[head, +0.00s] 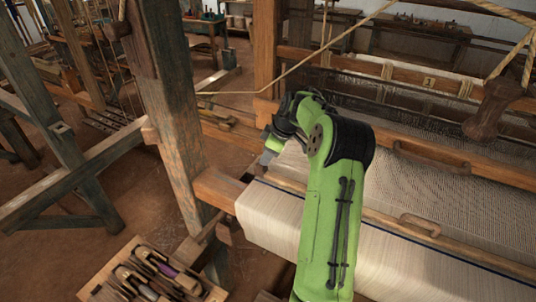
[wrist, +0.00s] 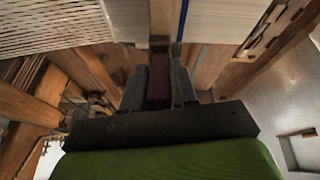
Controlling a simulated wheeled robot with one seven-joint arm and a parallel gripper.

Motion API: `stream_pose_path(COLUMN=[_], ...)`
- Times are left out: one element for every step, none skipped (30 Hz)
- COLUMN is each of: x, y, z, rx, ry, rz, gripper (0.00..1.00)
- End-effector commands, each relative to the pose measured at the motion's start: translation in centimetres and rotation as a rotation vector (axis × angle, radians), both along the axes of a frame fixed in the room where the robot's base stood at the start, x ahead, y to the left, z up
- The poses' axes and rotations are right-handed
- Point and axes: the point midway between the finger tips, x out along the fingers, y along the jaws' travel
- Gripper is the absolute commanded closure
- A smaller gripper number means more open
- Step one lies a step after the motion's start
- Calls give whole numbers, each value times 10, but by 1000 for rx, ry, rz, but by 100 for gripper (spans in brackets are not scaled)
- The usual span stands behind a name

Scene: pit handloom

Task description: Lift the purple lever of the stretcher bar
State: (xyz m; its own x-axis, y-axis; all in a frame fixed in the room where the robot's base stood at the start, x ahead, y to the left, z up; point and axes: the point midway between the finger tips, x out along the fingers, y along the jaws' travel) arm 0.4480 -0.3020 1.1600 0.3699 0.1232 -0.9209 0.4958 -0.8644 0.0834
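My gripper (wrist: 160,76) shows in the wrist view as two dark fingers pointing away from the camera. A narrow dark purple-brown piece (wrist: 158,82) lies between them and seems to fill the gap. I cannot tell whether the fingers press on it or only flank it, nor whether it is the purple lever. No purple lever or stretcher bar can be made out there.
A thick wooden post (head: 172,110) stands left of my arm, with a wooden beam (head: 218,188) close to the cloth's left end. The warp (head: 420,150) stretches to the right. A wooden tray (head: 112,268) of shuttles, one with purple thread, sits at lower left.

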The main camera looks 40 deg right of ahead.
Motion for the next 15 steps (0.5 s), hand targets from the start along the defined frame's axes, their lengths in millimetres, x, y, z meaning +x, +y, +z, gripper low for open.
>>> stream_pose_path(x=[0, 0, 0, 0, 0, 0, 0, 0, 0, 0, 0, 0, 0, -1, -2], y=[0, 0, 0, 0, 0, 0, 0, 0, 0, 0, 0, 0, 0, -1, -2], z=[0, 0, 0, 0, 0, 0, 0, 0, 0, 0, 0, 0, 0, -1, -3], rx=[0, 0, 0, 0, 0, 0, 0, 0, 0, 0, 0, 0, 1, 2, 5], ry=[0, 0, 0, 0, 0, 0, 0, 0, 0, 0, 0, 0, -2, -6, -18], rz=[0, 0, 0, 0, 0, 0, 0, 0, 0, 0, 0, 0, -1, -1, -2], gripper=[81, 85, 91, 96, 100, 100, 100, 100, 100, 100, 100, 100, 100, 100, 100])
